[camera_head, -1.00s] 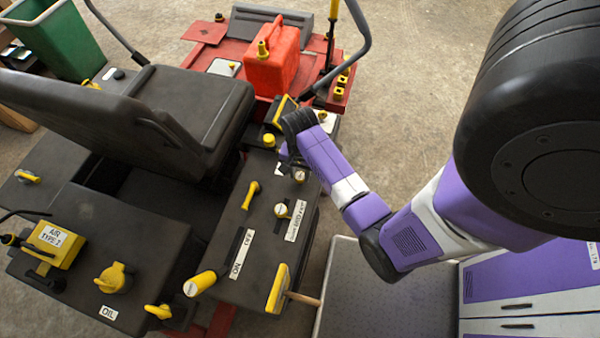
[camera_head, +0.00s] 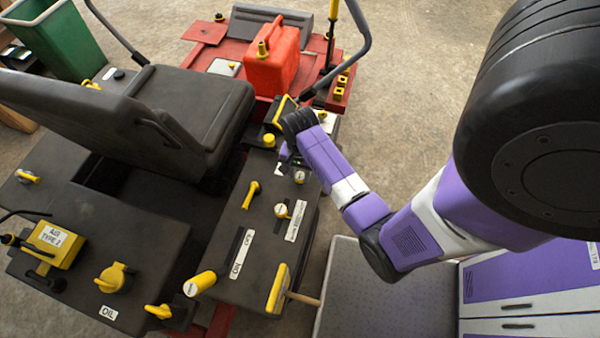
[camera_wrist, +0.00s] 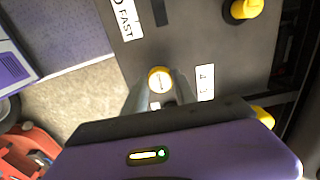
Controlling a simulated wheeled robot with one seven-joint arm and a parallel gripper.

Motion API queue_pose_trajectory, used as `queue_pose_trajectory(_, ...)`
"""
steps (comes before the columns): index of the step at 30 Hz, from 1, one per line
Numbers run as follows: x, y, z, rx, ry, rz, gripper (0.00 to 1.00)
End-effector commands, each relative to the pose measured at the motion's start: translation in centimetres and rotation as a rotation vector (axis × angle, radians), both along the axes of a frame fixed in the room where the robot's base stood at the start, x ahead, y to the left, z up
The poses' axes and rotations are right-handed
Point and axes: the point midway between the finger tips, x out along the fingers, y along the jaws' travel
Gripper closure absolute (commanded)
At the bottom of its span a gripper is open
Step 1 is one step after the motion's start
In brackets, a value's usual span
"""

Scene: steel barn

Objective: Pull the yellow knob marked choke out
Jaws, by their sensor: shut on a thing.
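A round knob with a yellow rim and pale marked face (camera_wrist: 159,76) stands on the dark console between my gripper's fingertips (camera_wrist: 161,88) in the wrist view. My gripper is shut on it from its two sides. In the head view the same knob (camera_head: 299,177) shows just below my gripper (camera_head: 291,161), near the console's right edge. How far the knob stands out of the panel is hard to tell.
The throttle knob (camera_head: 281,210) with its FAST label (camera_wrist: 124,18) and a yellow lever (camera_head: 251,193) are close by. A yellow cap (camera_head: 269,140) stands behind. The seat (camera_head: 190,110) is to the left, and a red can (camera_head: 271,70) is beyond.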

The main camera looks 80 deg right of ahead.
Motion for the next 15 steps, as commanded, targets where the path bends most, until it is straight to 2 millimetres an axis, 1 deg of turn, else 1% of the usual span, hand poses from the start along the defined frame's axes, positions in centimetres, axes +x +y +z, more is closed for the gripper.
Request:
queue_pose_trajectory(5, -0.1, 0.0, 0.7, 0.000, 0.002, -0.001, 1.00)
queue_pose_trajectory(12, -0.1, 0.0, 2.6, 0.001, 0.003, -0.002, 1.00)
queue_pose_trajectory(15, -0.1, 0.0, 2.8, 0.001, 0.003, -0.003, 1.00)
